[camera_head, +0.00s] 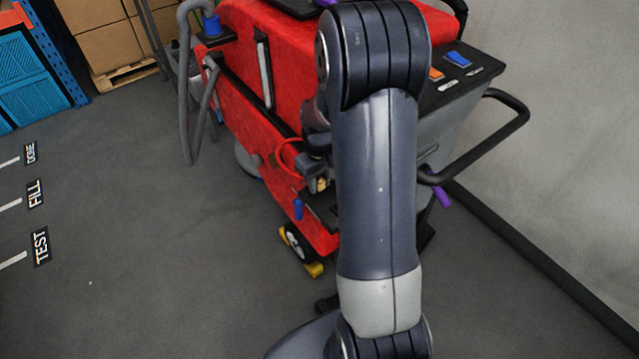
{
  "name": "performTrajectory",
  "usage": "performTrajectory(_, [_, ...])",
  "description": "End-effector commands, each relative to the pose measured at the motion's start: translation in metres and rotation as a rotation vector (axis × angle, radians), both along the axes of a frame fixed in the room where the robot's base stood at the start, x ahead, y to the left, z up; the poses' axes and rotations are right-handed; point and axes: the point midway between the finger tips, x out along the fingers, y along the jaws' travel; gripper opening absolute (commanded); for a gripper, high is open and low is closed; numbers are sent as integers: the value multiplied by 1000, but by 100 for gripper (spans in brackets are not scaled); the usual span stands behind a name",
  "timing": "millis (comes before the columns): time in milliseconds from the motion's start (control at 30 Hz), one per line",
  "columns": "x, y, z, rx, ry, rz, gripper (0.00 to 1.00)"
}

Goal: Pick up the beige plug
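My arm rises in front of the red scrubber machine (240,85) and bends at the top. Its far end is mostly hidden behind my own arm. What looks like my gripper (314,170) shows as a small dark grey shape at the machine's lower side. I cannot tell whether its fingers are open or shut. A small yellowish-beige piece (321,185) shows right at it. It may be the beige plug, but it is too small to be sure, and I cannot tell whether it is held.
A red hose loop (287,155) and a blue piece (298,209) are close by on the machine. A yellow chock (314,270) sits by its wheel. A black handle (510,105) juts out right.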

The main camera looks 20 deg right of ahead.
Motion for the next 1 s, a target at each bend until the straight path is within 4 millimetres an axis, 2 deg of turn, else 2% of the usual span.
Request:
performTrajectory(33, [0, 0, 0, 0, 0, 0, 24])
performTrajectory(333, [0, 0, 0, 0, 0, 0, 0])
performTrajectory(633, [1, 0, 5, -1, -2, 0, 0])
performTrajectory(767, [1, 0, 24, -1, -5, 0, 0])
performTrajectory(1000, [1, 0, 73, -1, -5, 0, 0])
